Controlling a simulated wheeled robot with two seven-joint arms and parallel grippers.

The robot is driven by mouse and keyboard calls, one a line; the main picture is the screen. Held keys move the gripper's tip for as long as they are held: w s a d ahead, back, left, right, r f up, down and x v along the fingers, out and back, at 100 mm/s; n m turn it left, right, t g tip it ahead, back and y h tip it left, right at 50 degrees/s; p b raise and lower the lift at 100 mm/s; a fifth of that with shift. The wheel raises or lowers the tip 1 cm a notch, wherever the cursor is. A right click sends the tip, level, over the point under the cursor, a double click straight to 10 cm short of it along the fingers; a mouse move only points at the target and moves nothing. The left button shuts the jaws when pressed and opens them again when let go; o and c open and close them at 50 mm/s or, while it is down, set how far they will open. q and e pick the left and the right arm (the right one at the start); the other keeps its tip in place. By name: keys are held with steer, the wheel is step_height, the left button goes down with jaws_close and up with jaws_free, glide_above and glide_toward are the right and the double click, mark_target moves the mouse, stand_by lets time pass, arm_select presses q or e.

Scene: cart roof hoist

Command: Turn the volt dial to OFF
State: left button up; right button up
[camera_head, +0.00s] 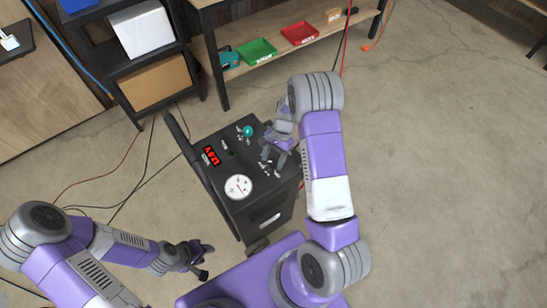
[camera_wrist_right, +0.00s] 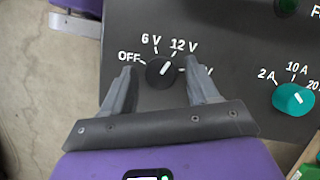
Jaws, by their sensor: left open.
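The volt dial (camera_wrist_right: 160,72) is a round black knob on the dark panel of the charger cart (camera_head: 267,215). Its white pointer tilts up and right, towards the 12 V label. OFF is printed to its left, 6 V above, and another label on the right is partly hidden by a finger. My right gripper (camera_wrist_right: 159,68) is over the panel with its fingers on either side of the dial, with gaps showing between them and the knob. In the head view, my right gripper (camera_head: 274,154) hides the dial. My left gripper (camera_head: 206,260) is open and empty, left of the cart's lower end.
A teal amp dial (camera_wrist_right: 293,98) sits right of the volt dial. A shelf (camera_head: 262,65) with green and red trays stands behind. Cables lie on the floor at left.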

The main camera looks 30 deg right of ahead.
steer(key=c, duration=0.9)
steer(key=shift+n, duration=0.4)
steer(key=n+g+h, duration=0.1)
steer(key=n, duration=0.2)
steer(key=shift+w+n+p, duration=0.15)
steer(key=shift+n+p, duration=0.25)
steer(key=n+h, duration=0.1)
steer(key=n, duration=0.1)
steer(key=n+g, duration=0.1)
steer(key=n, duration=0.2)
steer(key=shift+a+h, duration=0.2)
steer(key=shift+h, duration=0.2)
steer(key=n+h, duration=0.1)
steer(key=n, duration=0.4)
steer(key=shift+w+a+g+h+p, duration=0.1)
steer(key=shift+g+h+p, duration=0.2)
steer(key=shift+h+p, duration=0.1)
steer(key=n+h, duration=0.1)
steer(key=n, duration=0.4)
steer(key=shift+a+t+h, duration=0.15)
steer(key=shift+t+h, duration=0.25)
steer(key=shift+n, duration=0.4)
steer(key=o, duration=1)
